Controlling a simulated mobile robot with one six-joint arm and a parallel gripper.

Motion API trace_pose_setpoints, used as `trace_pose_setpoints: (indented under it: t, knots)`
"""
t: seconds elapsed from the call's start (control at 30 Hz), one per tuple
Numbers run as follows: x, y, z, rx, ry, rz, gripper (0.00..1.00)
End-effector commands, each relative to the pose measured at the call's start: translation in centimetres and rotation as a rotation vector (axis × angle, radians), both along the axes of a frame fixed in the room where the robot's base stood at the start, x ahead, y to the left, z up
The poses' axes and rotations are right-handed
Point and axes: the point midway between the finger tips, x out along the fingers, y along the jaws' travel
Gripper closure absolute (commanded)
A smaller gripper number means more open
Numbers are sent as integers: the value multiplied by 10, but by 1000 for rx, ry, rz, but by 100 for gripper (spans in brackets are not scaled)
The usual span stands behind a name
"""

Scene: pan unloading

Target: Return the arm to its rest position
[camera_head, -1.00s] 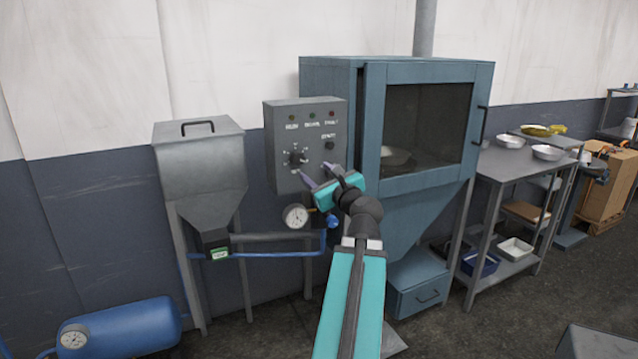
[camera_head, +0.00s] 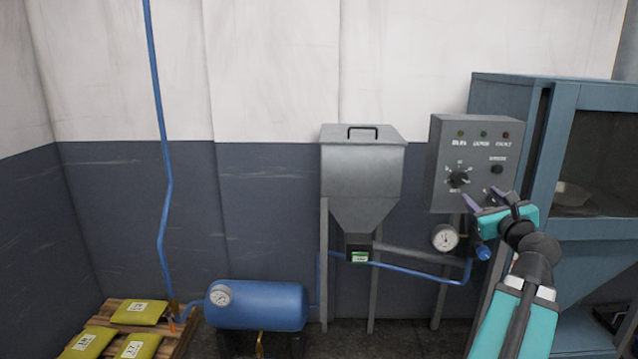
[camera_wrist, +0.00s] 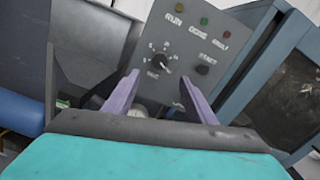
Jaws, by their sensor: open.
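My gripper (camera_head: 482,202) is open and empty, in front of the lower part of the grey control box (camera_head: 475,150). My arm reaches up to it from the lower right of the head view. In the wrist view the two purple fingers of my gripper (camera_wrist: 154,92) stand apart with nothing between them. Beyond them the control box (camera_wrist: 180,45) shows its dial, lamps and start button. I cannot tell how far the fingertips are from the box.
The blue cabinet (camera_head: 500,95) stands right of the box, with a pan (camera_head: 571,194) behind its window. Left are a gauge (camera_head: 445,238), a grey hopper (camera_head: 362,180), a blue tank (camera_head: 262,305) and yellow bags (camera_head: 140,312) on a pallet. A blue hose (camera_head: 160,150) runs up the wall.

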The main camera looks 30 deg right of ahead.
Motion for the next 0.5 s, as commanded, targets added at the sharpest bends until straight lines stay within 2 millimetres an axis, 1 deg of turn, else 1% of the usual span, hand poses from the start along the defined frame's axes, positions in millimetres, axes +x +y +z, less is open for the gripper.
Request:
trace_pose_setpoints:
  t: [0.13, 0.27, 0.37, 0.47, 0.5]
  knots:
    - [8, 5, 0, 0, 0, 14, 49]
    - [29, 15, -5, 7, 3, 47, 49]
    - [55, 28, -19, 24, 8, 88, 49]
    - [86, 44, -39, 53, 19, 136, 49]
    - [99, 51, -49, 65, 25, 158, 49]
